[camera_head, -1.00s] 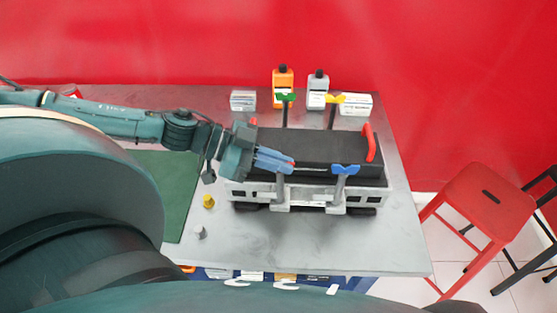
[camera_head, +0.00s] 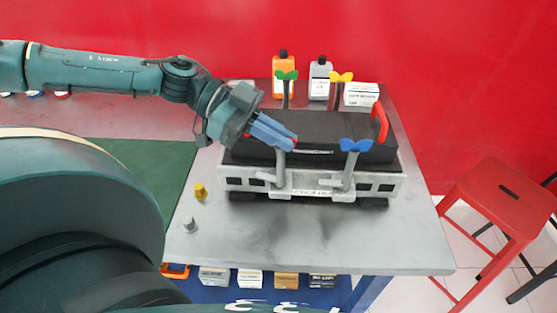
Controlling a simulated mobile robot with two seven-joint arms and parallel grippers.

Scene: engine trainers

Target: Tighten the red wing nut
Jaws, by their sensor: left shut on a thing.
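The engine trainer, a black block on a grey frame (camera_head: 232,178), stands on the grey table. My left gripper (camera_head: 288,141) comes in from the left, its blue fingers shut on the red wing nut (camera_head: 295,143) at the top of the front-left post (camera_head: 280,170). Only a small bit of red shows between the fingertips; the rest is hidden. A blue wing nut (camera_head: 356,145) sits on the front-right post. A green wing nut (camera_head: 286,75) and a yellow wing nut (camera_head: 341,77) top the two rear posts. My right gripper is not in view.
An orange bottle (camera_head: 283,64), a grey bottle (camera_head: 319,72) and a white box (camera_head: 361,95) stand behind the trainer. A yellow piece (camera_head: 200,192) and a grey piece (camera_head: 190,225) stand at the front left. The table's front right (camera_head: 400,245) is clear; a red stool (camera_head: 500,205) stands beside it.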

